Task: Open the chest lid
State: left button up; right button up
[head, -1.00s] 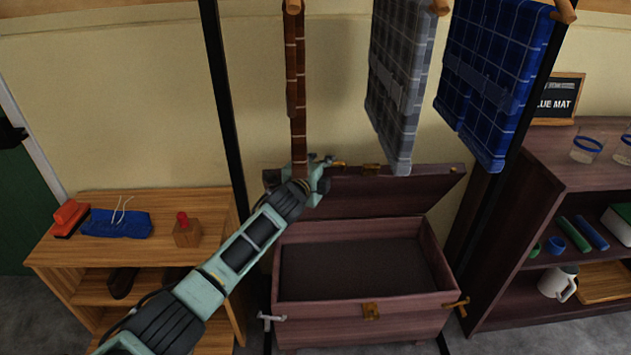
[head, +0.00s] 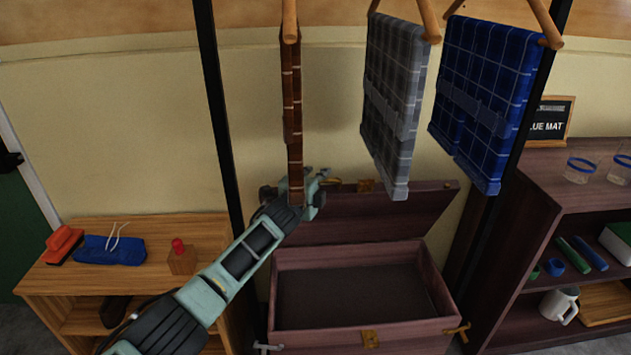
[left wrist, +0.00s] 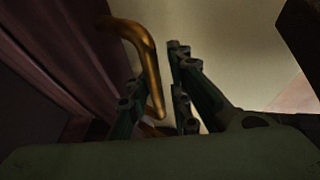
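The dark wooden chest (head: 345,324) stands on the floor below the hanging cloths, and its inside shows empty. Its lid (head: 400,208) is raised and tilted back at the rear. In the left wrist view the curved brass handle (left wrist: 147,62) reaches down between the two fingers of my left gripper (left wrist: 157,100). The fingers stand apart, with gaps beside the handle. The dark reddish lid surface (left wrist: 50,70) is at the left there. My right gripper is not in view.
A light wooden shelf (head: 200,230) stands left, a dark shelf (head: 545,200) right. Black posts (head: 222,120) flank the chest.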

pick_arm(q)
jog(key=shift+o, duration=0.9)
jog(key=shift+f, duration=0.1)
jog(key=shift+s, duration=0.1)
jog(key=v, duration=1.2)
